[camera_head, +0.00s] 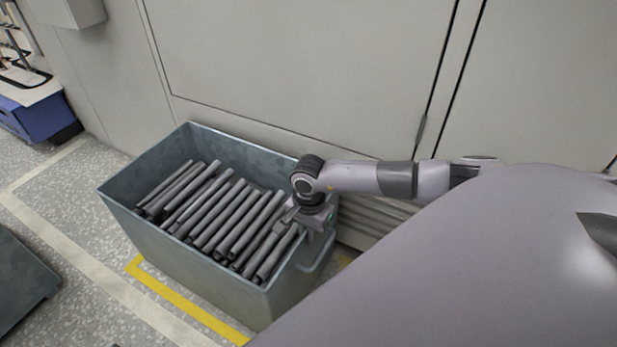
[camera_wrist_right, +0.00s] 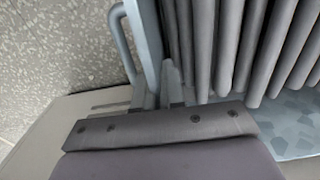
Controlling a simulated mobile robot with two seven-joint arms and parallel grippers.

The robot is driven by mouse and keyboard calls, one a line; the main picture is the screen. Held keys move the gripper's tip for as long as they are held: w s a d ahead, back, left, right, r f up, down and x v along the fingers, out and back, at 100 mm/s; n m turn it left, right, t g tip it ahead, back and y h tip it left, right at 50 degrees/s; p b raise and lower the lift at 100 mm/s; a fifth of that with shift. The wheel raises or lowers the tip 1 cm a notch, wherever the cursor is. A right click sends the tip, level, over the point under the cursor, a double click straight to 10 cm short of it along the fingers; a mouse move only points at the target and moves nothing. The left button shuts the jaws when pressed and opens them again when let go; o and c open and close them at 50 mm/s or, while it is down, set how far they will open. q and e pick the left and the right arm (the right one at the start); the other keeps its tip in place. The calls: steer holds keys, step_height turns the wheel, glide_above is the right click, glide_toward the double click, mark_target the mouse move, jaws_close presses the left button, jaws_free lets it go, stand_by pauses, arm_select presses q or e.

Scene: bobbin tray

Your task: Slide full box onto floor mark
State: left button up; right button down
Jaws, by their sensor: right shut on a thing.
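The full box (camera_head: 190,262) is an open blue-grey bin holding several dark grey tubes (camera_head: 215,215), upright on the floor beside a pale wall. The floor mark (camera_head: 190,305) is a yellow line along the box's near side, with a corner at its left; the rest is mostly hidden by the box. My right gripper (camera_head: 303,216) is shut on the wall of the box at its right end, above the end handle (camera_head: 320,255). In the right wrist view the fingers (camera_wrist_right: 168,95) straddle the box wall (camera_wrist_right: 147,40), beside the tubes. My left gripper is out of view.
Pale wall panels (camera_head: 300,60) stand close behind the box. A cream floor stripe (camera_head: 75,250) runs in front of it. A dark plate-like object (camera_head: 20,280) lies at left, and a blue cart (camera_head: 40,115) stands at upper left.

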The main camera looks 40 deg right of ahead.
steer(key=shift+s+d+f, duration=0.2)
steer(key=shift+s+d, duration=0.05)
steer(key=shift+s, duration=0.1)
steer(key=c, duration=1.1)
jaws_free()
steer(key=shift+c, duration=0.2)
steer(key=shift+w+a+r, duration=0.1)
steer(key=shift+w, duration=0.05)
steer(key=shift+r, duration=0.1)
arm_select(q)
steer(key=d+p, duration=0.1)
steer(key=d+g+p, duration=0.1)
steer(key=p, duration=0.1)
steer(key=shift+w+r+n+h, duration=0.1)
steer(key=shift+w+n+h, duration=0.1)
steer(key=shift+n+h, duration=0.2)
arm_select(e)
step_height(320, 180, up, 7)
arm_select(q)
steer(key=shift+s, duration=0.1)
